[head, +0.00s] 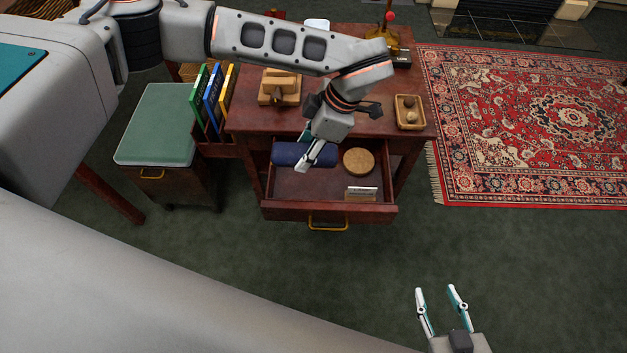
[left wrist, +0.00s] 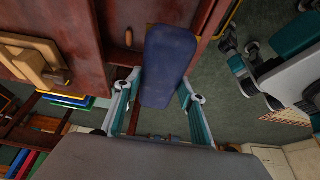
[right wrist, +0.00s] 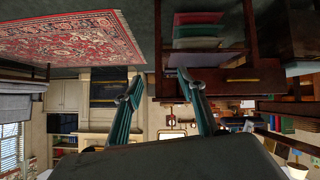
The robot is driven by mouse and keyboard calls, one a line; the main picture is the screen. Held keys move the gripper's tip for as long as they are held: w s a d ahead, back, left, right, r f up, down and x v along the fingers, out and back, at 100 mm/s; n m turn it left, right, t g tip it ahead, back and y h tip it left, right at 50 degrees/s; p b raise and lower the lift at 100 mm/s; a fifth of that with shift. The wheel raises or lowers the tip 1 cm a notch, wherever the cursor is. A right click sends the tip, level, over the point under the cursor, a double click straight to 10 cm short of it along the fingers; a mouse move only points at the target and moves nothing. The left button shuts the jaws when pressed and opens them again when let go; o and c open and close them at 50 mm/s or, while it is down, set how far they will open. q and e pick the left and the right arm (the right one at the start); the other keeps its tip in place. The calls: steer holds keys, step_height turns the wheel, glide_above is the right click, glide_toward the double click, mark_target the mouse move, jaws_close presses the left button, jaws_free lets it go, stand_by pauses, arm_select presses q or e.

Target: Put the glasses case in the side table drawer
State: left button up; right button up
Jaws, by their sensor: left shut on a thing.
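The dark blue glasses case (head: 287,154) is between the fingers of my left gripper (head: 311,158), which is shut on it. The left wrist view shows the case (left wrist: 167,65) lengthwise between the two fingers. The side table (head: 250,118) has its drawer (head: 289,207) pulled open. In the head view the case appears over the left rear part of the drawer, near the table's front edge; I cannot tell if it touches the drawer floor. My right gripper (head: 441,292) is open and empty, low over the carpet at the front right.
A round cork disc (head: 359,161) and a small pale-edged item (head: 361,193) lie in the drawer. The tabletop holds a wooden stand (head: 280,88) and a small tray (head: 410,112). Carpet before the drawer is clear.

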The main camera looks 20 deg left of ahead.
arm_select(q)
steer(key=b, duration=0.2)
glide_above(301, 192)
steer(key=d, duration=0.2)
step_height(301, 192, down, 9)
steer(key=shift+w+a+f, duration=0.25)
steer(key=shift+f, duration=0.2)
steer(key=shift+f+b, duration=0.25)
steer(key=shift+b, duration=0.05)
step_height(301, 192, down, 4)
steer(key=shift+s+f+b, duration=0.15)
steer(key=shift+f+b, duration=0.1)
steer(key=shift+b, duration=0.5)
steer(key=shift+f, duration=0.35)
steer(key=shift+w+r, duration=0.1)
steer(key=shift+w, duration=0.1)
arm_select(e)
steer(key=a, duration=0.1)
steer(key=w+a, duration=0.1)
steer(key=a+r+y, duration=0.1)
steer(key=shift+w+a+r+t, duration=0.1)
steer(key=shift+w+a+t, duration=0.15)
steer(key=shift+t, duration=0.15)
